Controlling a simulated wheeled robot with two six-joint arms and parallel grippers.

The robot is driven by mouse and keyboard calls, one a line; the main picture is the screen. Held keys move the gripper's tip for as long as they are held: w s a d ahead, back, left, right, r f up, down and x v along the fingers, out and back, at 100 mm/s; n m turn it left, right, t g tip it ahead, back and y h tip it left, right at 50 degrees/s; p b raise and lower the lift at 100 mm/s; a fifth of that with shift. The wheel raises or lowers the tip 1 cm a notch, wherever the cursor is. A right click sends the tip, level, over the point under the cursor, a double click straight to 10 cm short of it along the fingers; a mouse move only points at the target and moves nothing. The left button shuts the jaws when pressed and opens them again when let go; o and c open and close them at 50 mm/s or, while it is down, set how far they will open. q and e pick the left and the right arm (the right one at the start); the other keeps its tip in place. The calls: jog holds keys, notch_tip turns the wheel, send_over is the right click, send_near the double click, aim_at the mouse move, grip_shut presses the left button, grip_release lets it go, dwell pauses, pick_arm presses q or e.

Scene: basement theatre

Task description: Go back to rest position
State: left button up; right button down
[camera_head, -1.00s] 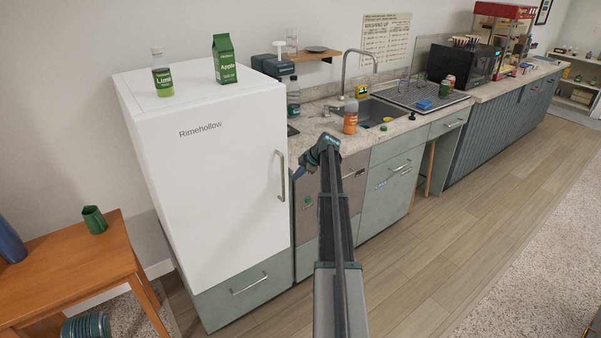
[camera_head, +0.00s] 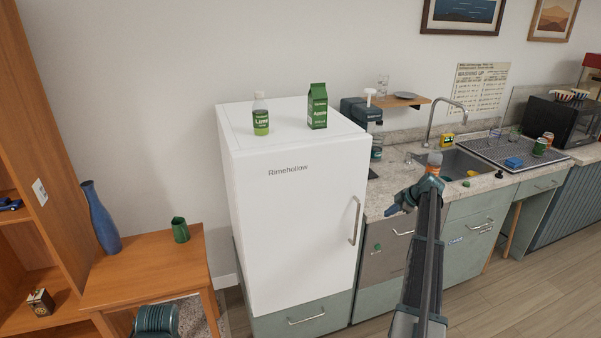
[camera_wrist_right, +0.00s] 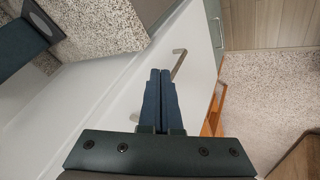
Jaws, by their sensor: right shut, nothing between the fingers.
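My right arm comes up from the bottom of the head view. My right gripper (camera_head: 392,209) is in front of the counter, just right of the white fridge (camera_head: 295,215), with its blue fingers pointing left. In the right wrist view its two fingers (camera_wrist_right: 159,75) lie side by side, shut and empty. The silver fridge handle (camera_wrist_right: 179,62) shows just beyond the fingertips there; I cannot tell the exact gap. My left gripper is not in the head view.
A lime bottle (camera_head: 261,115) and an apple carton (camera_head: 317,106) stand on the fridge. A wooden table (camera_head: 145,272) with a green cup (camera_head: 180,230) is at left. Wooden floor (camera_head: 510,300) is clear at lower right.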

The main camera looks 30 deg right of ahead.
jog(key=w+a+f+m+g+y, duration=0.1)
jog(key=a+f+g, duration=0.1)
jog(key=a, duration=1.8)
jog(key=w+a+f+m+g, duration=0.1)
jog(key=a+g, duration=0.1)
jog(key=a, duration=1.8)
jog(key=s+a+m+g, duration=0.1)
jog(key=s+a, duration=0.3)
jog(key=a, duration=0.3)
jog(key=s+a+f+m+g+h, duration=0.1)
jog(key=s+a, duration=0.2)
jog(key=a, duration=0.3)
jog(key=s+a+g, duration=0.1)
jog(key=s+a, duration=0.3)
jog(key=a, duration=0.3)
jog(key=s+a+m+h, duration=0.2)
jog(key=s+a+m, duration=0.1)
jog(key=s+a, duration=0.7)
jog(key=s, duration=0.3)
jog(key=shift+s+h, duration=0.2)
jog(key=shift+h, duration=0.1)
